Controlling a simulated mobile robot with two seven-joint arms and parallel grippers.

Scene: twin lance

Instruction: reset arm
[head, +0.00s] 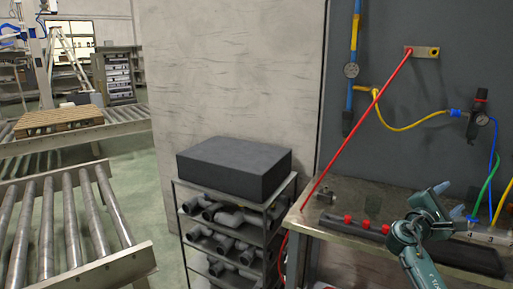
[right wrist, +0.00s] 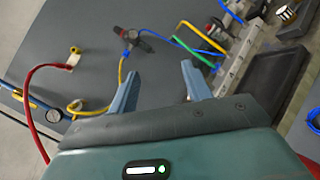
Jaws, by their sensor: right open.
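My right gripper (head: 450,200) is open and empty above the right part of the metal workbench (head: 345,193). In the right wrist view its two pale blue fingers (right wrist: 158,85) stand apart with nothing between them, pointing towards the grey panel and its hoses. My left gripper is not in view.
A red line (head: 355,125) runs from a wall bracket (head: 423,52) down to the bench's left end. A yellow hose (head: 405,126) reaches a regulator (head: 478,112). A black tray (right wrist: 275,82) lies on the bench. A shelf rack carrying a dark block (head: 232,168) stands left of it.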

